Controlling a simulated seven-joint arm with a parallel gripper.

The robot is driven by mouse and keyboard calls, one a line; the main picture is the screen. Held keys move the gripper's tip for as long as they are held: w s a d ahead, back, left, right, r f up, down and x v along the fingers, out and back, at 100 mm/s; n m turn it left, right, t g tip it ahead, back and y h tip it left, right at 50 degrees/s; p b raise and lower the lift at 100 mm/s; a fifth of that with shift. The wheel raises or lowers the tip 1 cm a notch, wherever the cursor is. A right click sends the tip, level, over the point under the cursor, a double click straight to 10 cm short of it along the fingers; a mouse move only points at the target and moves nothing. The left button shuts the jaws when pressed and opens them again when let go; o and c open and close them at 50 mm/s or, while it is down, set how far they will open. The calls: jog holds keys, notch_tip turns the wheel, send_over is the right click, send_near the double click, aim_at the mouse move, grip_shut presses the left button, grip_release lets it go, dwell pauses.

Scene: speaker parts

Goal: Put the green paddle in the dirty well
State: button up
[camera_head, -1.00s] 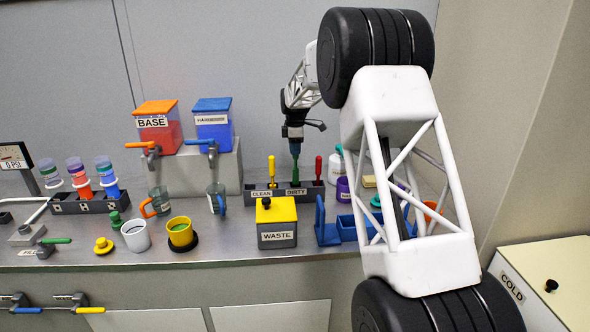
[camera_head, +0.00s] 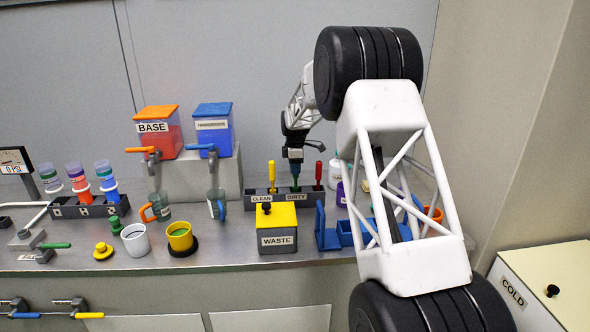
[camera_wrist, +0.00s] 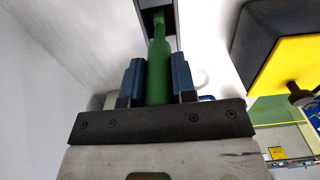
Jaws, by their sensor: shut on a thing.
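My gripper (camera_head: 295,163) is shut on the green paddle (camera_wrist: 158,75), which stands upright between the blue fingers in the wrist view. The paddle's lower part reaches into a dark square opening (camera_wrist: 150,18). In the head view, only a little green shows under the fingers. The dark rack (camera_head: 250,191) carries a CLEAN label (camera_head: 262,198) on the left and a DIRTY label (camera_head: 297,197) near its middle. The gripper is low above the rack, over the DIRTY label. The paddle's lower end is hidden inside the rack.
A yellow-handled paddle (camera_head: 271,176) stands left of the gripper and a red-handled one (camera_head: 319,174) right of it, both close. The yellow-topped WASTE box (camera_head: 277,228) is in front. The BASE tank (camera_head: 158,136) and blue tank (camera_head: 213,131) stand behind left.

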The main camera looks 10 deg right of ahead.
jog(key=shift+f, duration=0.35)
jog(key=o, duration=0.9)
notch_tip(320, 180, up, 12)
jog(key=shift+r, duration=0.15)
dwell(0.4)
dwell(0.4)
